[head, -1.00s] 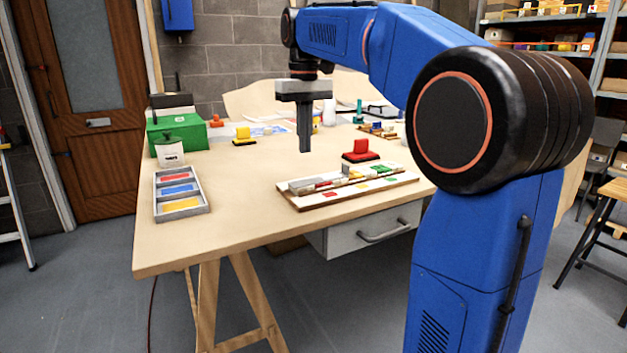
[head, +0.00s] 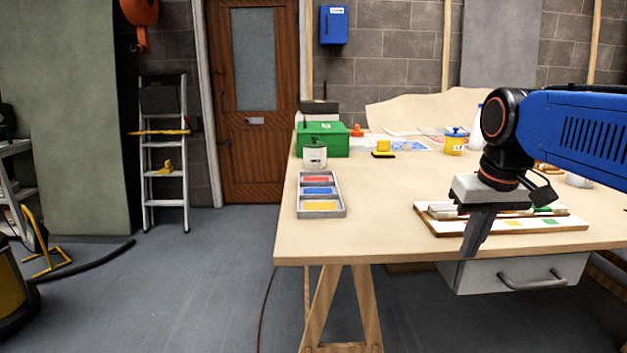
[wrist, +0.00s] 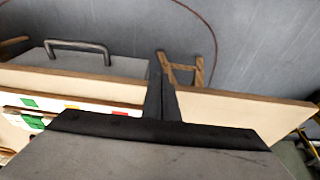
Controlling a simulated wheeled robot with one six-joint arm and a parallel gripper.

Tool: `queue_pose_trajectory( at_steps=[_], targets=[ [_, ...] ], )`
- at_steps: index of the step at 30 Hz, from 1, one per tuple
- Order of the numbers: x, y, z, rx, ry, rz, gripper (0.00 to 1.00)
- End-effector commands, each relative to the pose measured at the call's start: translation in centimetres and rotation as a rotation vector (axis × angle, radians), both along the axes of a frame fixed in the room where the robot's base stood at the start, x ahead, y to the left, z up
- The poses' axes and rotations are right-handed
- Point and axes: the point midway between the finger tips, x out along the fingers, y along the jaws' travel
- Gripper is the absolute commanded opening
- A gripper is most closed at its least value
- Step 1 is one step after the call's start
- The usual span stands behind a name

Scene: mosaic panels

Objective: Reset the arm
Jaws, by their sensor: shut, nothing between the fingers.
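My gripper (head: 470,250) is shut and empty. In the head view its fingers hang down, slightly tilted, in front of the mosaic panel board (head: 575,226) near the table's front edge. In the wrist view the closed fingers (wrist: 160,98) point toward the table edge and the floor beyond. The board (wrist: 95,104) also shows at the left of the wrist view, with green, yellow and red squares. My blue arm reaches in from the right of the head view.
The wooden table (head: 375,225) is clear at its front left. A grey tray (head: 341,207) with red, blue and yellow sections, a white jar (head: 315,155), a green box (head: 330,138) and a yellow-handled stamp (head: 383,149) stand on it. A drawer (head: 470,277) hangs below.

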Motion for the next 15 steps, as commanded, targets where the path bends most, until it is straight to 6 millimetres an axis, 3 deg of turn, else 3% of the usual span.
queue_pose_trajectory(
  at_steps=[1, 9, 15],
  targets=[
    [-1.5, 0.2, -1.2, 0.000, -0.016, 0.000, 0.00],
    [-7.9, 0.7, -8.4, 0.004, -0.107, -0.006, 0.00],
    [-11.6, 1.0, -13.4, 0.008, -0.163, -0.009, 0.00]
  ],
)
